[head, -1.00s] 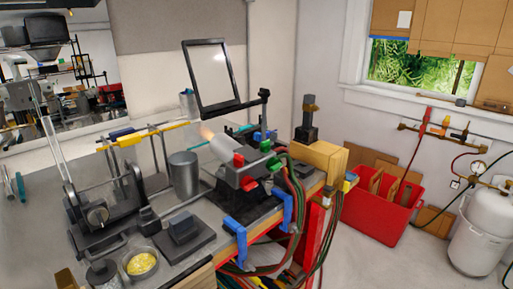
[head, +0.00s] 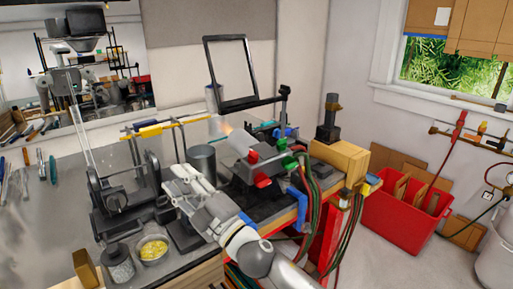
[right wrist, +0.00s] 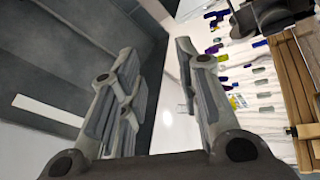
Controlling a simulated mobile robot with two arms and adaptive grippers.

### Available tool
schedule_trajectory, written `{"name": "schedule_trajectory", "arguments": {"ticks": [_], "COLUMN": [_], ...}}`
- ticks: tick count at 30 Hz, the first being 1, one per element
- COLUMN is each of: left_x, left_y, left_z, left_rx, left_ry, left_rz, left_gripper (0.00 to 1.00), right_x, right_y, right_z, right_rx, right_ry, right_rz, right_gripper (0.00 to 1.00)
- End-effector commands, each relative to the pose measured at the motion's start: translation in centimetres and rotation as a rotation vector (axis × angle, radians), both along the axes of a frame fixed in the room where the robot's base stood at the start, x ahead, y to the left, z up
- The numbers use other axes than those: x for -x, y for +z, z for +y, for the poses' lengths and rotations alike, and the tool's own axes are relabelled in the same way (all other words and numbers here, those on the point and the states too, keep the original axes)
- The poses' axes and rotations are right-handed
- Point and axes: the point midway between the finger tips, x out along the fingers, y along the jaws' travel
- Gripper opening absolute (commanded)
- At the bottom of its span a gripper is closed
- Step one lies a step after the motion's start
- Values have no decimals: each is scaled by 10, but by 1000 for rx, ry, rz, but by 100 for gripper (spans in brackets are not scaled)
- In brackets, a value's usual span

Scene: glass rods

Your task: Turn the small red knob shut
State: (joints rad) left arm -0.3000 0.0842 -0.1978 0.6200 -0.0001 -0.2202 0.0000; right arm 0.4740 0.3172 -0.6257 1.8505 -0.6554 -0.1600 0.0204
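A grey torch burner (head: 240,143) stands on the bench with a faint orange glow at its left mouth. Two red knobs show on it: an upper one (head: 252,157) and a lower one (head: 263,181). Which is the small one is hard to tell; neither's setting can be read. Two green knobs (head: 288,161) sit to their right. My right gripper (head: 177,180) is left of the red knobs, apart from them, over the bench's front part. In the right wrist view its fingers (right wrist: 157,55) are spread with nothing between them. My left gripper is not in view.
A grey metal cylinder (head: 202,162) stands just behind my right gripper. A clamp stand (head: 122,200) is to the left, and a bowl of yellow pieces (head: 152,249) in front. Blue clamps (head: 298,208) and hoses line the right edge. A red crate (head: 405,222) stands on the floor.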

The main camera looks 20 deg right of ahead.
Motion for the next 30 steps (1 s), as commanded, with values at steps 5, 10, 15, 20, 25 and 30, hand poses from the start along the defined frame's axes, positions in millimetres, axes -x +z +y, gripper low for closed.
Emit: {"name": "schedule_trajectory", "arguments": {"ticks": [5, 10, 15, 20, 25, 30], "left_x": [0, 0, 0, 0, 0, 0], "left_y": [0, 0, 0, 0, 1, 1], "left_z": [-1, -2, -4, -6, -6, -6], "left_rx": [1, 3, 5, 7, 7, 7], "left_ry": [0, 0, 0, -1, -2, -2], "left_rz": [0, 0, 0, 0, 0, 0], "left_gripper": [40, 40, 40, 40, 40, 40], "right_x": [13, 25, 17, -6, -35, -43], "right_y": [51, 58, 45, 36, 53, 89], "right_z": [58, 89, 82, 34, -57, -150], "right_rx": [293, 629, 1014, 1404, 1805, 2082], "right_ry": [207, 393, 552, 667, 739, 763], "right_rz": [-338, -583, -729, -749, -621, -400], "right_gripper": [31, 31, 31, 31, 31, 31]}}
